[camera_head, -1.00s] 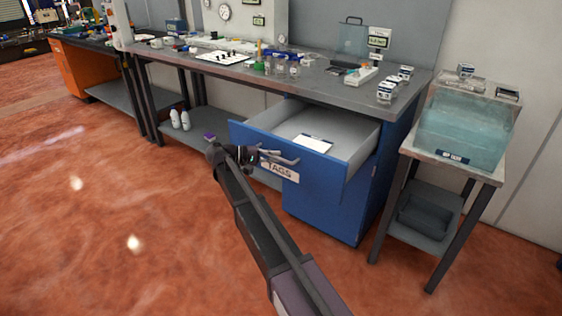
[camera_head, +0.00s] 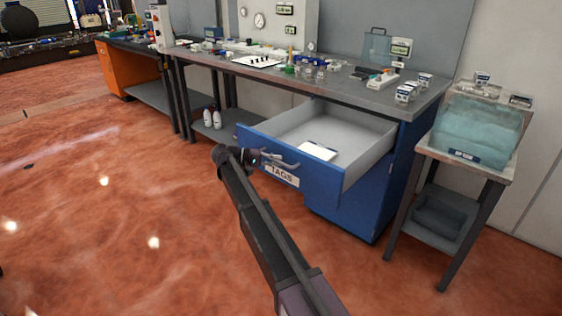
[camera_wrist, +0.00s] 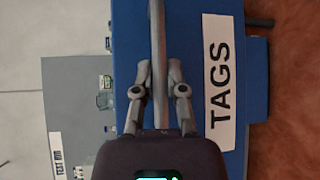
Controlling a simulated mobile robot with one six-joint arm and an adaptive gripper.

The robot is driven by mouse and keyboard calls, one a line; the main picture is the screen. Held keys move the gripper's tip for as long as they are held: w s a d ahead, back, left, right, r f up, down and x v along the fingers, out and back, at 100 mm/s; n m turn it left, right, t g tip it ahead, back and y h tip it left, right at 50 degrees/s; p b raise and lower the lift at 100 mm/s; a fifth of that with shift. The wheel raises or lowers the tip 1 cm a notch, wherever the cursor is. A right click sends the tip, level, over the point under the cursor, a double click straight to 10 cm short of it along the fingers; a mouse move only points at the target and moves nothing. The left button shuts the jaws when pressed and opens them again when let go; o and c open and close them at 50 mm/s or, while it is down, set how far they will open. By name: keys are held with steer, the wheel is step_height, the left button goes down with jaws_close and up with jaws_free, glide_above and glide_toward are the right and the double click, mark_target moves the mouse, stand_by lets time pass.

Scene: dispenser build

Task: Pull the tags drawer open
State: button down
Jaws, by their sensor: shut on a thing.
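The tags drawer (camera_head: 318,184) is a blue drawer with a pale grey inside and a white label reading TAGS (camera_head: 282,175). It stands well out from its blue cabinet (camera_head: 352,214) under the workbench. My gripper (camera_head: 268,158) is at the drawer front, shut on the grey bar handle (camera_head: 285,163). In the wrist view the handle (camera_wrist: 158,40) runs between the fingers of my gripper (camera_wrist: 159,75), beside the TAGS label (camera_wrist: 219,80). A white card-like item (camera_head: 317,151) lies inside the drawer near its front.
The workbench (camera_head: 345,88) above carries glassware and small boxes. A side table (camera_head: 470,166) with a tank of bluish liquid (camera_head: 475,133) stands to the right of the cabinet. White bottles (camera_head: 213,119) stand on the lower shelf at left. The reddish floor (camera_head: 110,220) before the drawer is clear.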

steer(key=shift+s+a, duration=0.1)
steer(key=shift+s, duration=0.1)
steer(key=shift+w, duration=0.1)
steer(key=c, duration=0.7)
jaws_free()
steer(key=shift+w, duration=0.1)
